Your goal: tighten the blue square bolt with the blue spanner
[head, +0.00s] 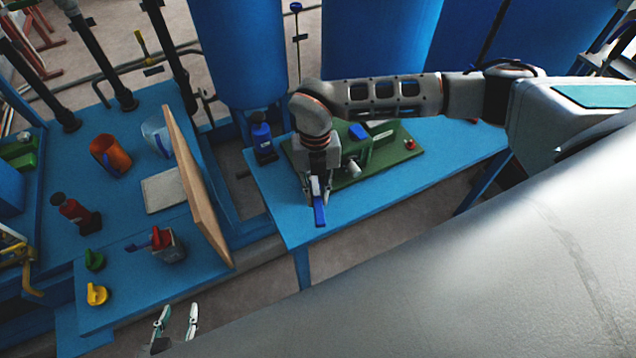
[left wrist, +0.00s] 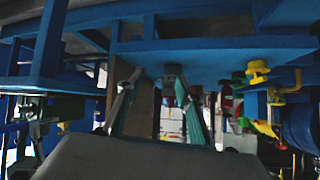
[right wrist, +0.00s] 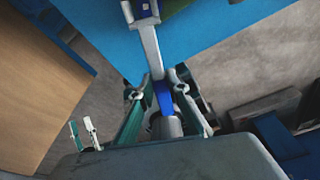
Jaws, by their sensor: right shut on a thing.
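My right gripper (head: 318,190) points down over the near-left edge of the right-hand blue table. It is shut on the blue spanner (head: 320,214), whose blue part sticks out toward me. In the right wrist view the spanner (right wrist: 151,50) shows a grey shaft and forked head reaching away from the fingers. A blue, squarish piece (head: 358,131), probably the blue square bolt, sits on the green block right of the gripper.
A wooden board (head: 197,188) stands on edge at the left table, which holds an orange cup (head: 109,155), a red-topped block (head: 166,246) and coloured knobs. Large blue tanks stand behind.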

